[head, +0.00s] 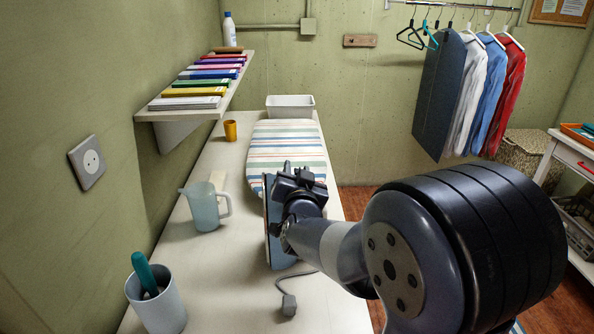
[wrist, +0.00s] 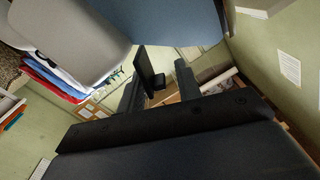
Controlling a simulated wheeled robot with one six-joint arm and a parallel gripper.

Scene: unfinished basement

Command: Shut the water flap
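A blue-grey iron (head: 275,238) stands upright on the white counter, at the front edge of the ironing board. Its blue (wrist: 175,20) and grey (wrist: 75,38) surfaces appear to fill the top of the wrist view, close to the camera. My gripper (head: 297,180) is at the iron's upper part and hides much of it. In the wrist view the fingers (wrist: 165,76) stand apart, with nothing seen clamped between them. I cannot make out the water flap or whether it is open. I cannot tell whether the fingers touch the iron.
A jug (head: 204,207) and a grey cup (head: 158,300) stand left of the iron. The iron's plug (head: 288,304) lies in front. The striped ironing board (head: 287,145) lies behind, near an orange cup (head: 230,130) and white bin (head: 290,108). A shelf (head: 150,115) juts from the left wall.

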